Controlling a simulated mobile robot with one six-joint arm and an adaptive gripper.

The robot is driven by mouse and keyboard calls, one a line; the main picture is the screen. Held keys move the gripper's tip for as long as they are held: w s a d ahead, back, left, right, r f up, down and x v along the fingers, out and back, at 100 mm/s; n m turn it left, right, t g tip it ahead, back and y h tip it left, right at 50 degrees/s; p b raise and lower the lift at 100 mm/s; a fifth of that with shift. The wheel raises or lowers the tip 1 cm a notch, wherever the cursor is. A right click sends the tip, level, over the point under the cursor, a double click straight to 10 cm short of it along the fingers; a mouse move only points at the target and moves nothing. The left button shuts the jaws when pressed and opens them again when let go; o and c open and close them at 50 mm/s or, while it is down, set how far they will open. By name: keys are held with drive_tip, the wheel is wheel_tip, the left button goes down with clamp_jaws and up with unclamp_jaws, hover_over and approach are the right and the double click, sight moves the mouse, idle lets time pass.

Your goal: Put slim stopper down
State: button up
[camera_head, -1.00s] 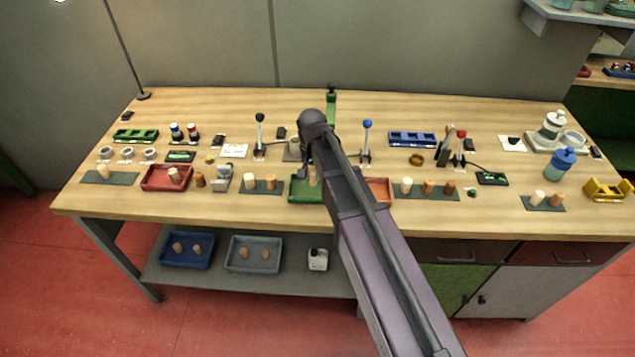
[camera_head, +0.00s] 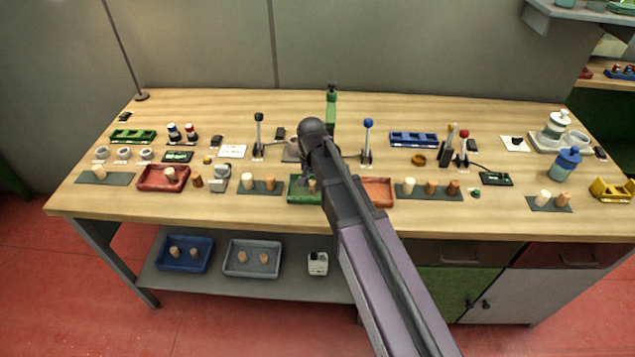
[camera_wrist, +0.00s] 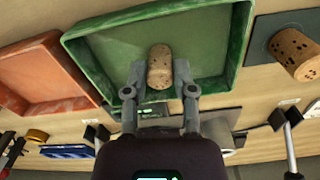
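The slim stopper (camera_wrist: 160,66), a speckled light-brown cork, is between the two fingertips of my gripper (camera_wrist: 160,76) in the wrist view. The fingers close on it from both sides. It is over the inside of the green tray (camera_wrist: 108,48); I cannot tell whether its end touches the tray floor. In the head view the green tray (camera_head: 296,195) stands near the table's front edge, partly hidden by my arm. The stopper (camera_head: 312,186) shows low in it, under my gripper, whose fingers are mostly hidden there.
An orange tray (camera_head: 378,192) stands just right of the green one. A red tray (camera_head: 150,184) with a stopper is further left. Levers with blue (camera_head: 367,140) and black knobs (camera_head: 259,135) stand behind.

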sight(313, 183)
drive_tip(key=shift+o, duration=1.4)
drive_tip(key=shift+r, duration=0.1)
wheel_tip(313, 183, up, 12)
drive_tip(key=p, duration=1.2)
drive_tip(key=s+d+n, duration=0.1)
drive_tip(key=s+d, duration=0.6)
drive_tip(key=d, duration=0.3)
drive_tip(key=s+d+n, duration=0.1)
drive_tip(key=s+d, duration=0.5)
drive_tip(key=d, duration=0.4)
drive_tip(key=shift+s+d, duration=0.2)
drive_tip(key=shift+s, duration=0.15)
